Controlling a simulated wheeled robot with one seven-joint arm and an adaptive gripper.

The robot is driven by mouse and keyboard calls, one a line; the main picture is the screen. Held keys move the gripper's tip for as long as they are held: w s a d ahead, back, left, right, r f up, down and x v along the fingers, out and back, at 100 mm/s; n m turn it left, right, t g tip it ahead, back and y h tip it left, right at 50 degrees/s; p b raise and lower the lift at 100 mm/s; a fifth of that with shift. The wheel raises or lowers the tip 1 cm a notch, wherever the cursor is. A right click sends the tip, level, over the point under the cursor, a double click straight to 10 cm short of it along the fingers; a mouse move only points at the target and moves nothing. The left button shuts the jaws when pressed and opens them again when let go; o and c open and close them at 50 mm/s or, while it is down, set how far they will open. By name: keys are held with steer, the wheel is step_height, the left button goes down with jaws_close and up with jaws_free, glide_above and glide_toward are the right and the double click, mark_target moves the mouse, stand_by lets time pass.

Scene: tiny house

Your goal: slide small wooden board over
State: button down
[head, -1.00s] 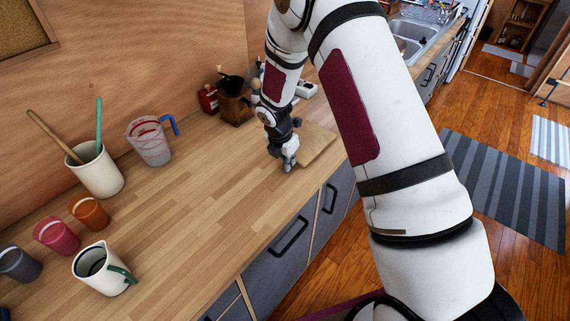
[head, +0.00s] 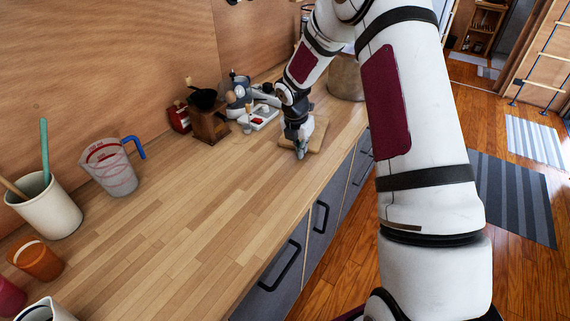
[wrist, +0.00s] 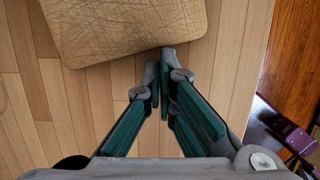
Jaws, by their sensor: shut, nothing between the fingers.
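The small wooden board (head: 315,136) lies flat on the wooden counter near its front edge, partly hidden behind my gripper in the head view. In the wrist view the scratched board (wrist: 125,25) fills the top, with its rounded near corners showing. My gripper (head: 301,152) points down at the counter, at the near edge of the board. In the wrist view the fingertips (wrist: 163,62) are together with nothing between them, right at the board's near edge; whether they touch it I cannot tell.
A coffee grinder (head: 208,120), a white tray with small items (head: 262,119) and a round container (head: 346,80) stand beyond. A measuring cup (head: 110,167) and a utensil crock (head: 48,208) are at left.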

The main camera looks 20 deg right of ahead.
mark_target(314, 137)
steer(key=w+d+b, duration=0.1)
steer(key=d, duration=0.1)
steer(key=w+d+b, duration=0.1)
steer(key=w+d, duration=0.3)
steer(key=shift+d+f+b, duration=0.15)
steer(key=shift+d+b, duration=0.25)
steer(key=shift+w+d, duration=0.1)
steer(key=shift+d, duration=0.2)
